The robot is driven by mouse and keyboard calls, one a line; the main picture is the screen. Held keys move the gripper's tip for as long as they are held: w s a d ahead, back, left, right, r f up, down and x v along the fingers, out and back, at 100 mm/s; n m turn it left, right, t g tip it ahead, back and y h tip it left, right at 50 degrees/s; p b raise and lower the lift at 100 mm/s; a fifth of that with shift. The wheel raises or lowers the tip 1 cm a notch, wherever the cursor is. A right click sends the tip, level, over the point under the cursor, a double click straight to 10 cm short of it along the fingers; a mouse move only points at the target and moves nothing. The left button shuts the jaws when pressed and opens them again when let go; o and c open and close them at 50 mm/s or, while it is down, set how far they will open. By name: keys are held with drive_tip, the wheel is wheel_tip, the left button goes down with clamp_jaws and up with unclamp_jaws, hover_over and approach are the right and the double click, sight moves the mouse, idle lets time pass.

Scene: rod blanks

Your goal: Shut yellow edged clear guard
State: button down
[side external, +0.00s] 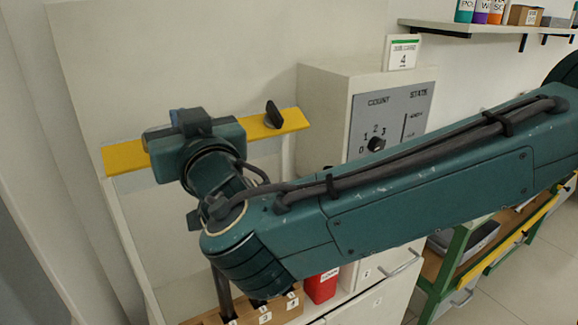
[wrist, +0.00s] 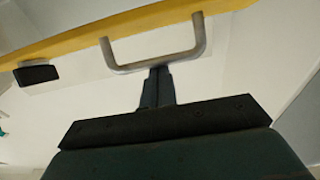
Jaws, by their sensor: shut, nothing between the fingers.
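The clear guard has a yellow edge bar (side external: 125,159), which stands high above the bench in the side view. The yellow edge (wrist: 100,31) also crosses the top of the wrist view, with a grey U-shaped handle (wrist: 155,65) on it. A dark block (wrist: 37,74) sits by the edge to the left. My gripper (wrist: 158,76) is shut and empty, its fingertips at the handle's crossbar; I cannot tell whether they touch it. In the side view my wrist covers the middle of the yellow edge, and the fingertips and handle are hidden.
A wooden block with numbered labels (side external: 284,307) and a red bin (side external: 321,287) are low on the bench. A white cabinet with a count dial panel (side external: 392,118) stands right of the guard. A dark knob (side external: 273,115) sticks up at the yellow edge's right end.

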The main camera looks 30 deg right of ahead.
drive_tip(key=s+f, duration=0.3)
drive_tip(key=f, duration=0.2)
drive_tip(key=shift+s, duration=0.4)
drive_tip(key=shift+r, duration=0.15)
wheel_tip(320, 180, up, 20)
idle(0.9)
drive_tip(key=shift+f, duration=0.2)
drive_tip(key=s+f+g, duration=0.5)
drive_tip(key=f+g, duration=0.2)
drive_tip(key=g, duration=0.2)
drive_tip(key=shift+d+f+g, duration=0.15)
drive_tip(key=shift+f+g, duration=0.25)
drive_tip(key=shift+w+f, duration=0.1)
